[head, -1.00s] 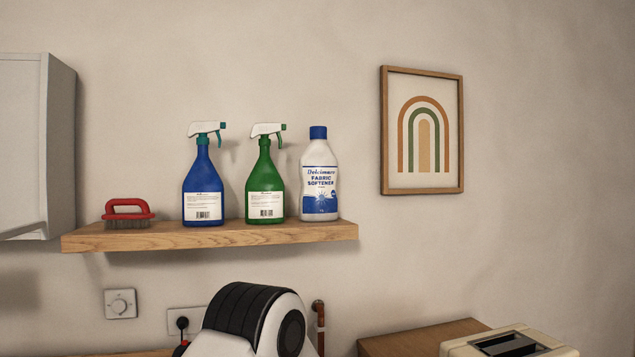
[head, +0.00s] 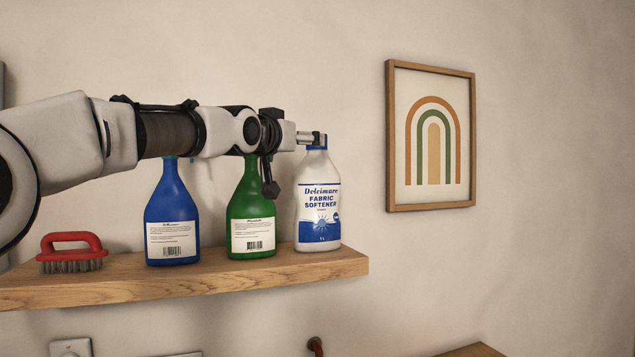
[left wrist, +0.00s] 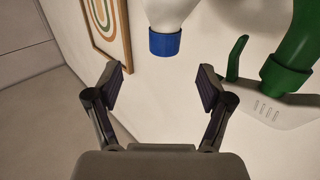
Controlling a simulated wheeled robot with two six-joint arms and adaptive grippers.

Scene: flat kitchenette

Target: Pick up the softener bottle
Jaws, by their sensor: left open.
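The softener bottle (head: 319,205) is white with a blue label. It stands upright at the right end of the wooden shelf in the head view. My left gripper (head: 314,138) is at the height of its top, in front of the cap and hiding most of it. In the left wrist view the bottle appears upside down, its blue cap (left wrist: 165,42) just beyond the open fingers (left wrist: 162,85) and roughly centred between them. The fingers are apart with nothing between them. My right gripper is in neither view.
On the shelf (head: 200,284), a green spray bottle (head: 251,212) stands close left of the softener, then a blue spray bottle (head: 172,215) and a red brush (head: 72,251). My left arm hides both spray heads. A framed picture (head: 431,140) hangs to the right.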

